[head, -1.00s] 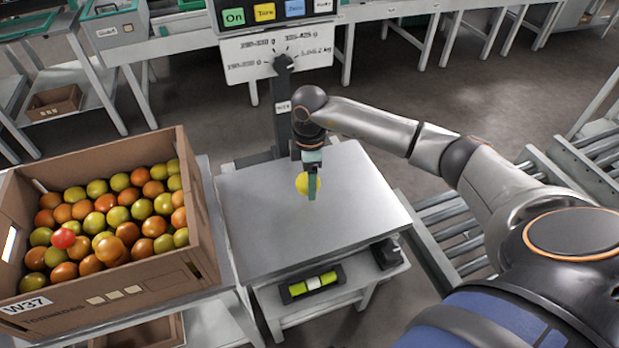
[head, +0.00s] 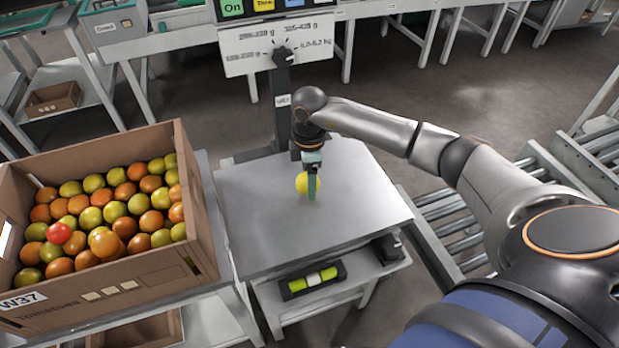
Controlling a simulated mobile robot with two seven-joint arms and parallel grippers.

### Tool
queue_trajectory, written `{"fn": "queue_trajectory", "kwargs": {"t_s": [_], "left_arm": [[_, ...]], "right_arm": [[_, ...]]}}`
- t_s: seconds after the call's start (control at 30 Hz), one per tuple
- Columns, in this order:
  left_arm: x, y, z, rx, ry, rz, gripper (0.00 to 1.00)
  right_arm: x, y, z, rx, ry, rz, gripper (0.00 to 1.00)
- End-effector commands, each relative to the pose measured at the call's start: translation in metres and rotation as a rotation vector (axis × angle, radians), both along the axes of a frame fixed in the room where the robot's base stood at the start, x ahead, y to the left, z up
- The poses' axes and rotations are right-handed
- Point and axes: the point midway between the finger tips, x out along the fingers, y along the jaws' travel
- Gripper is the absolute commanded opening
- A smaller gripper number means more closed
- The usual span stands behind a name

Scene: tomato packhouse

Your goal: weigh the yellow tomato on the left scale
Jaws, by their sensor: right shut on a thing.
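The yellow tomato (head: 302,183) is at the middle of the scale's bare metal platform (head: 260,230). My right gripper (head: 312,188) points down over it and is shut on it, with one finger hiding part of its right side. The tomato looks at or just above the platform surface; I cannot tell if it touches. The scale's post carries a panel with a knob (head: 283,57) and coloured buttons such as a green On button (head: 232,8). My left gripper is not in view.
A cardboard box (head: 165,275) of orange, green and red tomatoes stands left of the scale. A spirit level (head: 312,281) sits below the platform's front edge. A roller conveyor (head: 450,225) is on the right. The platform around the tomato is clear.

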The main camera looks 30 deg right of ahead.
Motion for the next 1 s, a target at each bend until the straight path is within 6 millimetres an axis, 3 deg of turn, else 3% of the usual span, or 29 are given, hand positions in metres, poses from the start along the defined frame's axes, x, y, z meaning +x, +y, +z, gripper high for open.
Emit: {"fn": "queue_trajectory", "kwargs": {"t_s": [0.73, 0.77, 1.0], "left_arm": [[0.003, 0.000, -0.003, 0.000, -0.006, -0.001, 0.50], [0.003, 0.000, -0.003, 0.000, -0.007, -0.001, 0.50], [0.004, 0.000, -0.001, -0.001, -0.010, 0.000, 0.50]], "right_arm": [[0.000, 0.000, -0.012, 0.000, 0.000, 0.001, 0.46], [0.000, 0.000, -0.011, 0.000, 0.000, 0.001, 0.76], [0.000, 0.000, -0.011, 0.000, 0.000, 0.001, 1.00]]}}
